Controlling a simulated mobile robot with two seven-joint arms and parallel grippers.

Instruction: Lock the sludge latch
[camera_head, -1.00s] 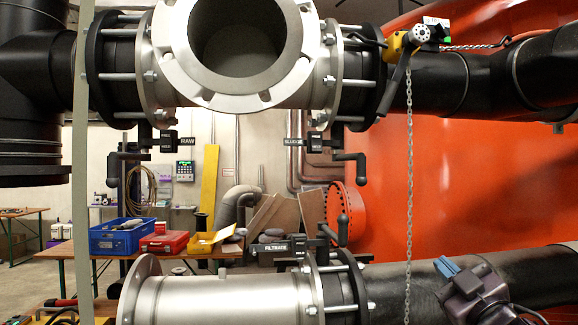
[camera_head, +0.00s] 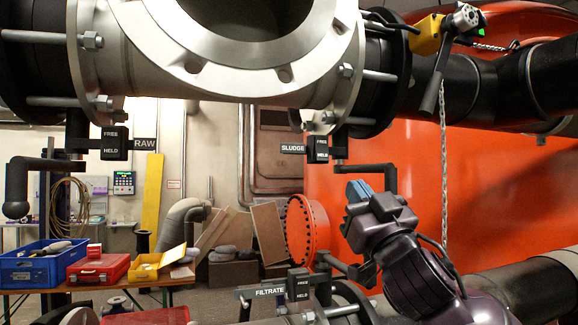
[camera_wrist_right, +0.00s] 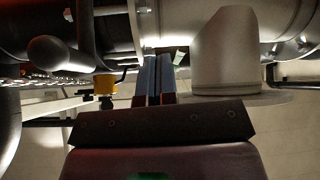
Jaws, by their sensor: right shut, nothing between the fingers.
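The sludge latch (camera_head: 373,171) is a black cranked handle under the right flange of the big pipe. Its arm runs to the right and its end hangs down. Beside it are the SLUDGE label (camera_head: 292,148) and a block marked FREE and HELD (camera_head: 317,149). My right gripper (camera_head: 358,190) has blue fingertips and is shut and empty. In the head view it appears just below the handle; I cannot tell whether they touch. The right wrist view shows the closed blue fingers (camera_wrist_right: 152,80) near pipe parts, with a dark rounded bar end (camera_wrist_right: 48,53) to the left. My left gripper is not in view.
The RAW latch (camera_head: 32,172) hangs at left and the FILTRATE latch (camera_head: 345,268) sits below my right gripper. A chain (camera_head: 444,170) hangs to the right from a yellow-bodied device (camera_head: 428,35). An orange tank (camera_head: 510,190) stands behind.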

